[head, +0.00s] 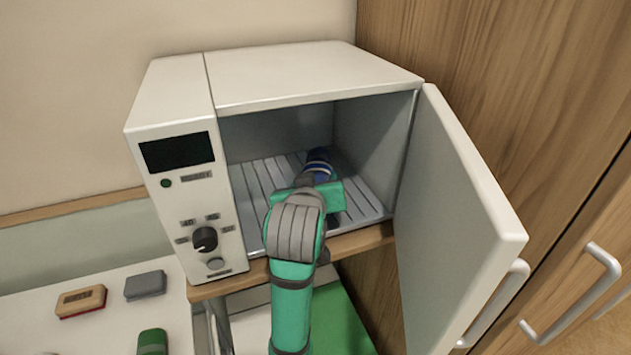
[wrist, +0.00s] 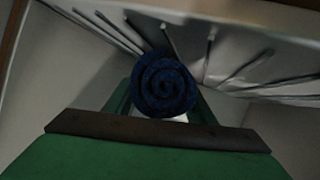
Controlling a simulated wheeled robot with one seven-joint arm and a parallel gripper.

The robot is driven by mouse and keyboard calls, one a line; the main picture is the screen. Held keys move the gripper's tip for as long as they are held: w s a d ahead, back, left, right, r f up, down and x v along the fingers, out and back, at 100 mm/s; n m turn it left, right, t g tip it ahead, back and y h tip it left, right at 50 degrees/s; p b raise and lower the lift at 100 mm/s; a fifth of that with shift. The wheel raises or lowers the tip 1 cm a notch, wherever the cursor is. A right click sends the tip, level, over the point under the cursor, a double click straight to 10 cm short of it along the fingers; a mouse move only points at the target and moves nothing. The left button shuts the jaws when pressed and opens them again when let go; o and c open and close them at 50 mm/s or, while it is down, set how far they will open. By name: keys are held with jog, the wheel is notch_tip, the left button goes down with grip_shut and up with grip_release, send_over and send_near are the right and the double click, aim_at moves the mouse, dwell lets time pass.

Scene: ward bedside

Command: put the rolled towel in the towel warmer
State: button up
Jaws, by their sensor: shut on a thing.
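The towel warmer (head: 300,75) is a white box with its door (head: 450,210) swung wide open to the right. Inside is a slatted rack (head: 258,185). My gripper (head: 316,182) reaches through the opening into the chamber. It is shut on the rolled towel, a blue roll (head: 319,160) partly hidden behind the gripper in the head view. In the wrist view the towel's spiral end (wrist: 165,84) shows dark blue between the fingers, with the rack slats (wrist: 215,45) close by. I cannot tell whether the towel touches the rack.
The warmer stands on a wooden shelf (head: 345,243). Its control panel has a knob (head: 205,239). A red-brown block (head: 81,301), a grey block (head: 145,285) and a green item (head: 152,342) lie on the white surface at lower left. A wooden cabinet (head: 500,60) stands at right.

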jog(key=shift+a+f, duration=0.15)
jog(key=o, duration=1.1)
